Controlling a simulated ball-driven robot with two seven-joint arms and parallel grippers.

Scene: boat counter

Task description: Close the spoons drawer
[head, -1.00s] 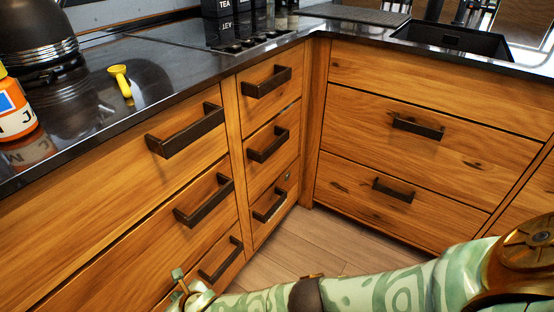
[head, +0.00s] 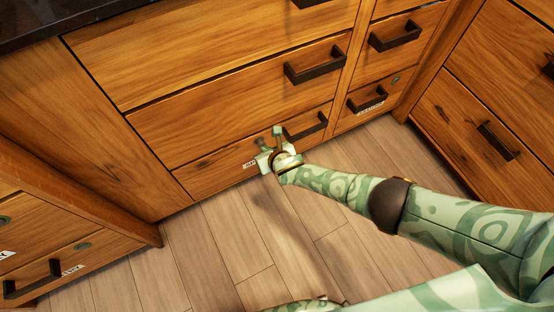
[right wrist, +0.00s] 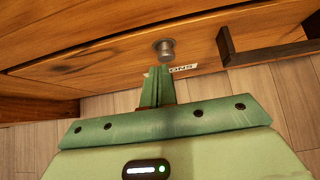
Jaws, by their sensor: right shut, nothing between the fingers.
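The spoons drawer (head: 215,168) is the low wooden drawer in the middle of the head view, with a dark bar handle (head: 306,127). Its white label (right wrist: 183,68) shows the letters "ONS" in the right wrist view, the rest hidden behind my fingers. Its front looks about flush with the drawer above; a small gap cannot be ruled out. My right gripper (head: 269,150) is shut and empty, left of the handle, at the drawer front by the label. In the right wrist view its fingertips (right wrist: 160,72) are just below a round metal lock (right wrist: 165,48); contact is unclear. My left gripper is not in view.
Wider drawers (head: 230,100) are above. A labelled drawer with a handle (head: 367,99) is to the right. Another cabinet with a handle (head: 33,279) stands at lower left. The plank floor (head: 240,235) in front is clear apart from my arm.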

